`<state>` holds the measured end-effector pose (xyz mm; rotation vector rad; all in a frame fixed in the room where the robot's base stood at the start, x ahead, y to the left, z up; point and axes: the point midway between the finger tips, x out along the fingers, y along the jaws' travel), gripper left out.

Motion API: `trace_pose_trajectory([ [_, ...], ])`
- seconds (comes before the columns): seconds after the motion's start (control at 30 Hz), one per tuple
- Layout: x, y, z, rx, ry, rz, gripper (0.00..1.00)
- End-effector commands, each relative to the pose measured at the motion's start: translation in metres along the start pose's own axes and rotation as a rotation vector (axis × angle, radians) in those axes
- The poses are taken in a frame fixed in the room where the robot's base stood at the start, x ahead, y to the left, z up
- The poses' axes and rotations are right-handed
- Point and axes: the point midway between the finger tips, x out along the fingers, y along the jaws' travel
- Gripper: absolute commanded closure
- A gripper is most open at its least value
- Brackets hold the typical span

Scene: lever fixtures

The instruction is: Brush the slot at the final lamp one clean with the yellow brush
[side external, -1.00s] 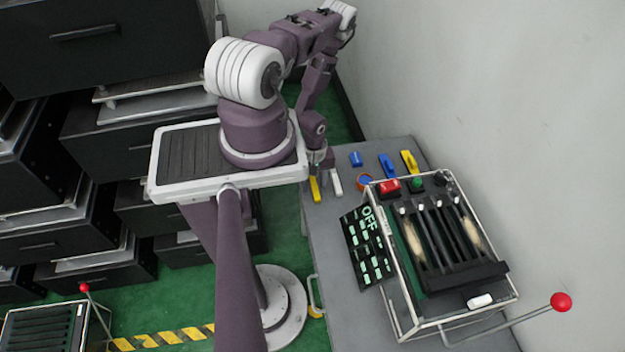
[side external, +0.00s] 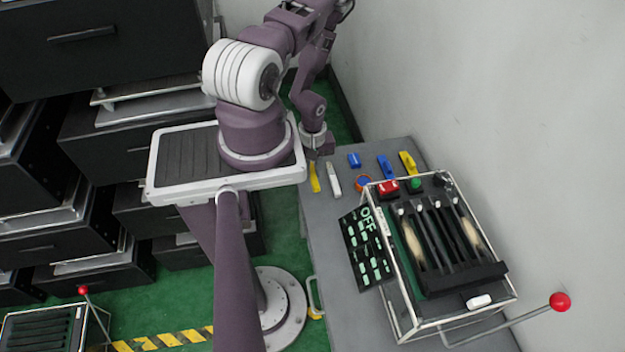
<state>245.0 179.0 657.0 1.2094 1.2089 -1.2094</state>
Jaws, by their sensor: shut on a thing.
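The slotted fixture (side external: 440,240) stands to the right, in a white wire frame, apart from my gripper. It has several dark slots with white-tipped levers at their upper ends. Tan fuzzy matter lies in a left slot (side external: 414,247) and a right slot (side external: 470,235). A dark panel (side external: 366,245) with glowing green marks and "OFF" leans at its left. I cannot tell which mark is the final lamp.
A white tool (side external: 334,180) lies beside the brush. Blue pieces (side external: 386,166), another yellow piece (side external: 408,163), and red (side external: 388,187) and green (side external: 415,184) buttons are at the back. A red-knobbed lever (side external: 560,302) sticks out right. The wall bounds the right side.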

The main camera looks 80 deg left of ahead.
Motion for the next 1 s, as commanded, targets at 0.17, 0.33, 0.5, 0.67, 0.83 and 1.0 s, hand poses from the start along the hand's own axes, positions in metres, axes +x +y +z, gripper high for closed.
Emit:
trace_pose_trajectory([
  [0.17,-0.033,0.004,-0.001,0.011,-0.002,0.004,1.0],
  [0.33,-0.06,0.046,0.0,0.166,-0.063,0.013,1.0],
  [0.5,-0.106,0.115,0.022,0.458,-0.186,-0.005,1.0],
  [0.67,-0.161,0.168,0.062,0.759,-0.312,-0.071,1.0],
  [0.83,-0.211,0.197,0.101,1.002,-0.418,-0.159,1.0],
  [1.0,-0.253,0.205,0.134,1.181,-0.518,-0.262,1.0],
])
